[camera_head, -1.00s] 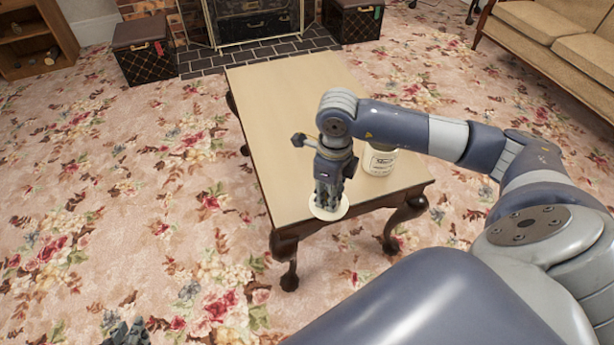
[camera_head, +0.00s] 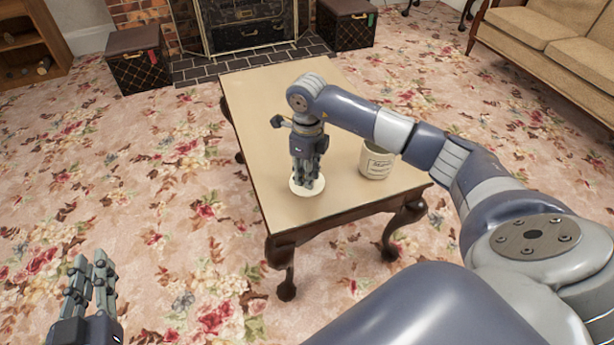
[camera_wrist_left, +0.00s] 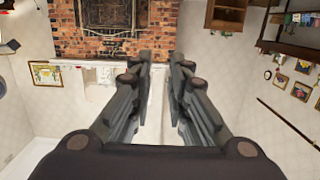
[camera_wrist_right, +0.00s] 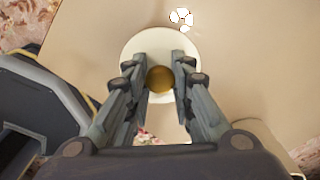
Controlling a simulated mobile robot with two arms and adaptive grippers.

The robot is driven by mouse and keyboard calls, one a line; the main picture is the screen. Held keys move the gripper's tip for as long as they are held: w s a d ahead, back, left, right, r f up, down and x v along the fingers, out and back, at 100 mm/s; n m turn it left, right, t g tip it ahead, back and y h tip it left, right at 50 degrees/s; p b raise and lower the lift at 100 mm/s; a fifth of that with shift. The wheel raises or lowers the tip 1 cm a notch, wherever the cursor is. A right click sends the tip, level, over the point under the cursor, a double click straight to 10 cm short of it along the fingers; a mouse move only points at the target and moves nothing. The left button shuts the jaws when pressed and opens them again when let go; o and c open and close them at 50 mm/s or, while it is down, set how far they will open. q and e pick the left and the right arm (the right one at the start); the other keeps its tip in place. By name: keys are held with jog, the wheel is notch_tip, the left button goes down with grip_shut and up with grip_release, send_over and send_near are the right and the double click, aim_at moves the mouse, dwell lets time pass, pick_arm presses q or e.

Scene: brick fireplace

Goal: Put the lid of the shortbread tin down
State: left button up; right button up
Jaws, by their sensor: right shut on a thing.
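The lid (camera_head: 316,188) is a cream disc with a round brass-coloured knob (camera_wrist_right: 160,79). It is at or just above the tabletop near the table's front left; I cannot tell if it touches. My right gripper (camera_head: 306,182) points down over it and is shut on the knob, between the fingers in the right wrist view (camera_wrist_right: 162,88). The shortbread tin (camera_head: 377,163), cream with dark lettering, stands upright on the table to the right of the lid. My left gripper (camera_head: 92,268) is open and empty, off the table at the lower left.
The wooden table (camera_head: 270,95) has carved dark legs and a clear top behind the lid. Patterned trunks (camera_head: 138,60) and a fireplace (camera_head: 248,25) stand at the back. A beige sofa (camera_head: 560,35) is at the upper right. Floral carpet surrounds the table.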

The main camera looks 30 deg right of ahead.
pick_arm(q)
jog(key=shift+w+d+r+t, duration=0.1)
jog(key=shift+r+t, duration=0.2)
jog(key=shift+r, duration=0.3)
pick_arm(e)
jog(key=shift+f, duration=0.3)
pick_arm(q)
jog(key=shift+r, duration=0.1)
pick_arm(e)
jog(key=shift+f, duration=0.1)
jog(key=o, duration=0.9)
pick_arm(q)
jog(key=shift+r, duration=0.2)
